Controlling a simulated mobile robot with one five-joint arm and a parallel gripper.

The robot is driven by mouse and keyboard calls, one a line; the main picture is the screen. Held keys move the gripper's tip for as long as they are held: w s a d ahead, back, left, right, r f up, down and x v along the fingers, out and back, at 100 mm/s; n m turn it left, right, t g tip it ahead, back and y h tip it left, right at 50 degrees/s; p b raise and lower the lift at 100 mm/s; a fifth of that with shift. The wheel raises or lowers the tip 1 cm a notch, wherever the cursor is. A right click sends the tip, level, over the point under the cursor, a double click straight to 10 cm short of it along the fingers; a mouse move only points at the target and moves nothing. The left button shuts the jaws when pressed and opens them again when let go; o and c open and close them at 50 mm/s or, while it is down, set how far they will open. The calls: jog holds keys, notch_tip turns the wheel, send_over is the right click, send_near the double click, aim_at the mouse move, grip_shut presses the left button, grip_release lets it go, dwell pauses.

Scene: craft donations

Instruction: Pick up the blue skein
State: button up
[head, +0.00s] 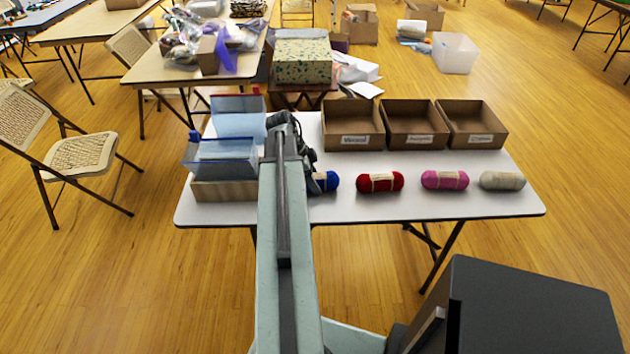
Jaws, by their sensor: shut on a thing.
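The blue skein (328,181) lies at the white table's front part, left of the red skein, with its left part hidden behind my arm. My gripper (312,174) reaches down over the blue skein and is shut on it. The fingertips are mostly hidden by my arm. The skein looks level with the others, and I cannot tell whether it is clear of the table.
Red (380,182), pink (445,180) and beige (502,181) skeins lie in a row to the right. Three labelled cardboard boxes (414,138) stand behind them. Clear blue-edged bins (220,158) stand at left on the white table (440,207).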

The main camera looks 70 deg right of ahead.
aim_at(315, 175)
notch_tip(315, 175, up, 10)
jog(key=p, duration=0.9)
jog(key=shift+p, duration=0.35)
jog(key=shift+f, duration=0.1)
